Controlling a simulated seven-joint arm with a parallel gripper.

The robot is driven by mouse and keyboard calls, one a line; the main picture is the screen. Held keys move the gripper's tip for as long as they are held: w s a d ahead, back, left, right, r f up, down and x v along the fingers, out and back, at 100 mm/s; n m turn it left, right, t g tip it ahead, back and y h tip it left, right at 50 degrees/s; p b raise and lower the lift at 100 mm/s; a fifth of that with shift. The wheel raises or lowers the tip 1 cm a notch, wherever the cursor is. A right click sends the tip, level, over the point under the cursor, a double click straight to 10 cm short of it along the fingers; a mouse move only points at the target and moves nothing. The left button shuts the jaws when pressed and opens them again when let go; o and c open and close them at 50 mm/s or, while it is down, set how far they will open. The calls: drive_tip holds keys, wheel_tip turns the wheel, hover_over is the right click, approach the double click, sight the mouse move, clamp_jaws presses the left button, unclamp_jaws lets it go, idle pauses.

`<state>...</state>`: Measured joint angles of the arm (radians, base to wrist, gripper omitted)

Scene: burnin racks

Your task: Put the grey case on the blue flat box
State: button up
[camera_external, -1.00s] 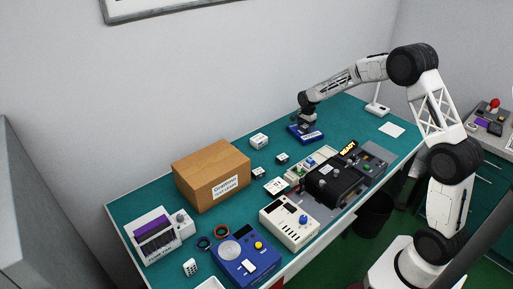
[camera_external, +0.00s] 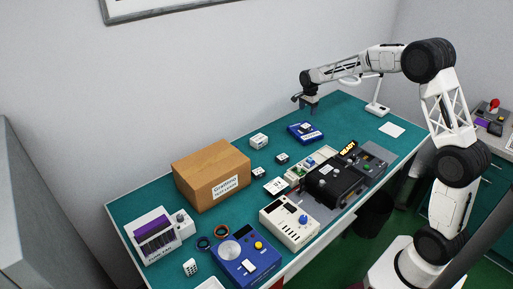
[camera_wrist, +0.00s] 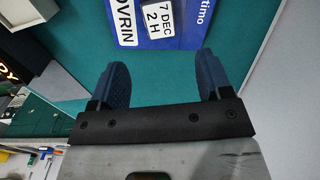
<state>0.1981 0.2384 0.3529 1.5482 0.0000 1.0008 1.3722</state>
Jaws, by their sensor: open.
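The blue flat box (camera_external: 305,134) lies on the green bench top toward the far end. Its blue face and white label also show at the top of the wrist view (camera_wrist: 190,40). A small dark grey case (camera_external: 304,126) with a white label rests on top of the box. In the wrist view the case (camera_wrist: 160,20) lies within the box's face, partly cut off by the top edge. My gripper (camera_external: 312,111) is above the box, clear of the case. Its two blue fingers (camera_wrist: 163,75) stand apart with nothing between them.
A small white box (camera_external: 259,141) and other small cases lie left of the blue box. A black instrument (camera_external: 333,184) stands in front. A white lamp (camera_external: 377,108) and white paper (camera_external: 391,129) lie to the right. A large cardboard box (camera_external: 211,175) stands farther left.

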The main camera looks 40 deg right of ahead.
drive_tip(key=shift+r, duration=0.5)
idle(0.4)
drive_tip(key=s+a+r+n, duration=0.3)
drive_tip(key=s+r, duration=0.1)
drive_tip(key=s, duration=0.4)
drive_tip(key=s+a+r+n+t, duration=0.15)
drive_tip(key=s+a+r, duration=0.25)
drive_tip(key=s, duration=0.4)
drive_tip(key=s+a+r+n, duration=0.3)
drive_tip(key=s+r+n, duration=0.15)
drive_tip(key=s, duration=0.35)
drive_tip(key=s+a+f+n, duration=0.1)
drive_tip(key=s+a+n, duration=0.1)
drive_tip(key=s, duration=0.8)
drive_tip(key=s+a+f+n, duration=0.1)
drive_tip(key=s+n, duration=0.3)
drive_tip(key=s, duration=0.6)
drive_tip(key=s+a+f+n+t, duration=0.1)
drive_tip(key=s+a+n, duration=0.1)
drive_tip(key=s, duration=0.9)
drive_tip(key=shift+a+n, duration=0.4)
drive_tip(key=shift+a, duration=0.35)
